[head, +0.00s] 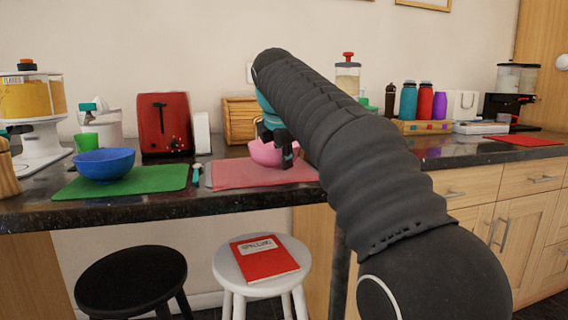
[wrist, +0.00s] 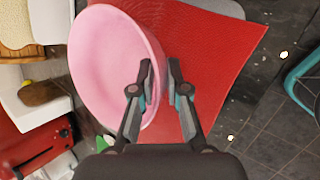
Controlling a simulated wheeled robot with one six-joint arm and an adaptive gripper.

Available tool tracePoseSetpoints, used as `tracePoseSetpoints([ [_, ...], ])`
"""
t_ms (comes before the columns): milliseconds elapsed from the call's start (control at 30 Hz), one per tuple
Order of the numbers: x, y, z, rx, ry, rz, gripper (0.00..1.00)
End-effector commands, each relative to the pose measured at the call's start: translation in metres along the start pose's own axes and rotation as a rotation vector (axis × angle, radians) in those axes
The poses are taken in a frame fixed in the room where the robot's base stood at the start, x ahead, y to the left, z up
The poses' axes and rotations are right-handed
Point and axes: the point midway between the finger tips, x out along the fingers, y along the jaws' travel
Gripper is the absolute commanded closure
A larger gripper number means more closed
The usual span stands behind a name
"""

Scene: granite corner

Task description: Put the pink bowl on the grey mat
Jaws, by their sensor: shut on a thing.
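The pink bowl (head: 267,154) is upright at the red mat (head: 240,176) in the head view. Whether it touches the mat or hangs just above it I cannot tell. It fills the left of the wrist view (wrist: 105,65), with the red mat (wrist: 215,55) beside and below it. My gripper (head: 284,152) is shut on the bowl's near right wall, one finger inside and one outside, as the wrist view shows (wrist: 160,78). A grey flat edge (wrist: 222,7) shows past the red mat in the wrist view; I cannot tell whether it is the grey mat.
A blue bowl (head: 104,164) stands on a green mat (head: 140,181) to the left. A red toaster (head: 164,123) and a wooden bread box (head: 240,120) stand behind. Bottles (head: 425,101) stand at the right. Two stools are in front of the dark counter.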

Motion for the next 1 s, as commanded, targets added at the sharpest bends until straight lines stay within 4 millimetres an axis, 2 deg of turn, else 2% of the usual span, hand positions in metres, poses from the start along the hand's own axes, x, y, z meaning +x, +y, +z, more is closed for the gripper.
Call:
tracePoseSetpoints([
  [267,0.000,0.000,0.000,0.001,-0.001,0.002,1.00],
  [633,0.011,-0.006,-0.004,-0.001,0.001,-0.005,1.00],
  [667,0.011,-0.006,-0.004,-0.002,0.002,-0.007,0.81],
  [733,0.011,-0.006,-0.004,-0.002,0.002,-0.008,0.63],
  [767,0.012,-0.006,-0.004,-0.002,0.002,-0.008,0.61],
  [1000,0.011,-0.006,-0.005,-0.002,0.002,-0.005,0.61],
])
